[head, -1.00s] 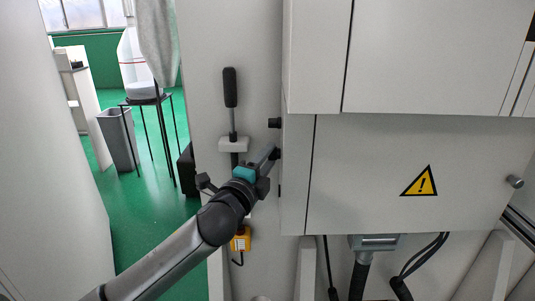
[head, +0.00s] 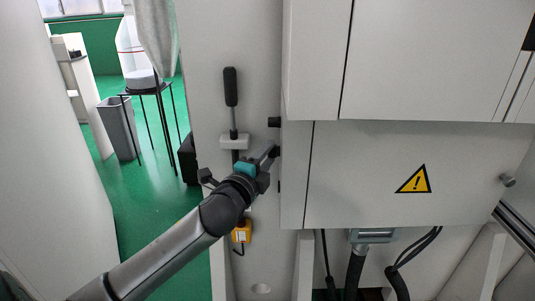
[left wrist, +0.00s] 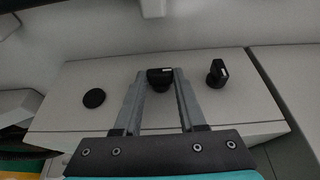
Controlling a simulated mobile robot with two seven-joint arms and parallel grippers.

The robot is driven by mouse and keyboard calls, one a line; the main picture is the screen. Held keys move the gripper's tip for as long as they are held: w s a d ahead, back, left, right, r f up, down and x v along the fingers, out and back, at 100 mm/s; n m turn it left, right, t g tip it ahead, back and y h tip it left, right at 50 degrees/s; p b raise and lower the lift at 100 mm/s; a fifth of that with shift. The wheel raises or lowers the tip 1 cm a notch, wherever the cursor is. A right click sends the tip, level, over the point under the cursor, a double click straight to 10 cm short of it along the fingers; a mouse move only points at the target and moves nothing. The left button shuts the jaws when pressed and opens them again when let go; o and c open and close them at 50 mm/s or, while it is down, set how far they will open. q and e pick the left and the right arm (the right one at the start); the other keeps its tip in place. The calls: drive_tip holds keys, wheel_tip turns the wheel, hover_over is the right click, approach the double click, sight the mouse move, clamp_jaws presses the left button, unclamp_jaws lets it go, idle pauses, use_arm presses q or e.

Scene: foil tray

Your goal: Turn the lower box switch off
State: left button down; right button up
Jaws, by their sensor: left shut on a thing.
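My left gripper (head: 270,154) reaches the left side face of the lower cabinet box (head: 345,175). In the left wrist view its two fingers are shut on a black knob switch (left wrist: 160,78), one on each side. In the head view the gripper mostly hides this knob. A second black knob (head: 274,122) sticks out just above it. My right gripper is in neither view.
A lever with a black handle (head: 231,88) stands on the panel left of the gripper. A yellow box (head: 241,232) sits below it. The upper cabinet (head: 430,60) overhangs the lower box. Cables hang underneath. Open green floor (head: 150,215) lies to the left.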

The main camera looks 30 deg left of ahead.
use_arm(q)
drive_tip(key=shift+c, duration=2.4)
unclamp_jaws()
drive_tip(key=shift+s, duration=0.1)
drive_tip(key=shift+s+d, duration=0.15)
drive_tip(key=shift+s, duration=0.4)
drive_tip(key=s+d+p, duration=0.2)
drive_tip(key=s, duration=1.1)
drive_tip(key=shift+s, duration=0.4)
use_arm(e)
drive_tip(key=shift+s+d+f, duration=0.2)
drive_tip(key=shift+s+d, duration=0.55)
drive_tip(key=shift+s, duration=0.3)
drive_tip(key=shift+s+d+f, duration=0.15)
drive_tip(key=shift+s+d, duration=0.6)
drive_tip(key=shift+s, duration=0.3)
use_arm(q)
drive_tip(key=shift+d+r, duration=0.1)
